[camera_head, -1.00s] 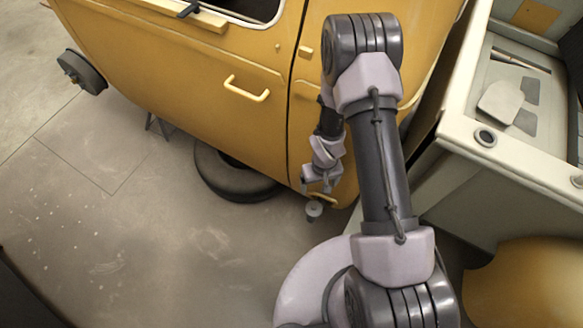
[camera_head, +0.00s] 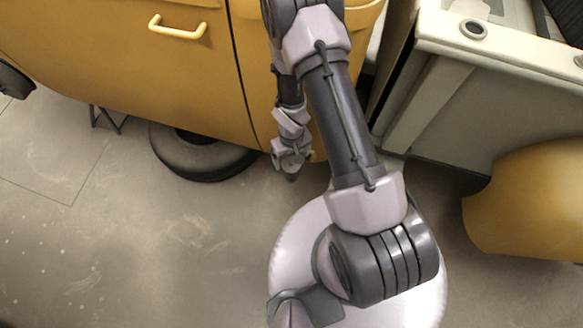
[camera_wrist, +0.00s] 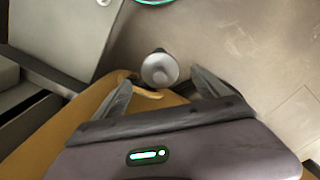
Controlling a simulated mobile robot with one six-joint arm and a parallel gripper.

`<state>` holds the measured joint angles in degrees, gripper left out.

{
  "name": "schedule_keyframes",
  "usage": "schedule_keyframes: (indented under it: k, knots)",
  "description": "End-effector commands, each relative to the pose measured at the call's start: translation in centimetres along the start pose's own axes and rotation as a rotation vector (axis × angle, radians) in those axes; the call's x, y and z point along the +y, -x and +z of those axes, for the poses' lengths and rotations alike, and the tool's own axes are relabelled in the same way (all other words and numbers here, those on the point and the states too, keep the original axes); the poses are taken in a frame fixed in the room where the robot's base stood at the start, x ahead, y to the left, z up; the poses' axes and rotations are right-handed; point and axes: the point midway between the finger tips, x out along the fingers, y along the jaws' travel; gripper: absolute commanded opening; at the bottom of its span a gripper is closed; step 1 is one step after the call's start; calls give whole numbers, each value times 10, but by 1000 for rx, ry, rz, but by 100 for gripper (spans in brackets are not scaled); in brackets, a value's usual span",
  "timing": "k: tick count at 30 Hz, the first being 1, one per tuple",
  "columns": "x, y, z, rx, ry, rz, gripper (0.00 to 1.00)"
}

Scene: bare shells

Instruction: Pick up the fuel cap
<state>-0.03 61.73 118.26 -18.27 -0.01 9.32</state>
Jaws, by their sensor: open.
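The fuel cap (camera_wrist: 160,68) is a small grey round piece with a raised knob, seen just beyond my fingertips in the wrist view. In the head view only a bit of the cap (camera_head: 292,177) shows, dark grey, right below my gripper (camera_head: 291,163). My gripper (camera_wrist: 161,77) is open, with one finger on each side of the cap in the picture. There is visible space between the cap and each finger. I cannot tell how much depth separates the fingertips from the cap, or what the cap rests on.
The yellow vehicle body (camera_head: 120,60) stands close behind my gripper, with a dark tyre (camera_head: 200,155) under its edge. A pale cabinet (camera_head: 480,100) stands to the right. A yellow curved panel (camera_head: 530,200) lies at the right. The floor at left front is clear.

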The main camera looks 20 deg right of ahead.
Motion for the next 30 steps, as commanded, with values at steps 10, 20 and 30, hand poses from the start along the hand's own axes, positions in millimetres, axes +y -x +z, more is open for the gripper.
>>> schedule_keyframes:
  k: [10,20,30]
  knots:
    - [0,-28,1,0,0,0,85]
    - [0,-28,1,0,0,0,22]
    - [0,-25,1,0,0,0,20]
